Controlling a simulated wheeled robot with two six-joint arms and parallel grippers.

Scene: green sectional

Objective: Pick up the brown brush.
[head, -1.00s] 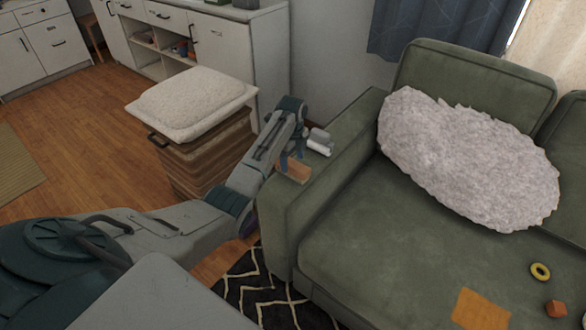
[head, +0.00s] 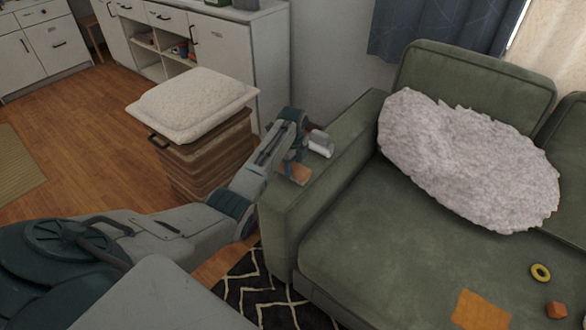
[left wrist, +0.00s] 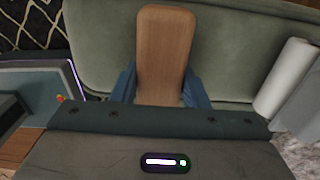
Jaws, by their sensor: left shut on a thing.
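The brown brush (head: 296,174) is at the armrest of the green sofa, with my left gripper (head: 291,167) on it from above. In the left wrist view, the brush's flat wooden back (left wrist: 166,50) lies between the two blue fingers (left wrist: 160,88), which are shut on its sides. Its underside is hidden, so I cannot tell whether it still touches the armrest. My right gripper is in neither view.
A white roll (head: 320,143) stands or lies on the armrest (head: 345,135) close beyond the gripper. A fluffy grey pillow (head: 465,160), a yellow ring (head: 540,271) and an orange block (head: 556,309) are on the sofa. A cushioned hamper (head: 205,150) stands left.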

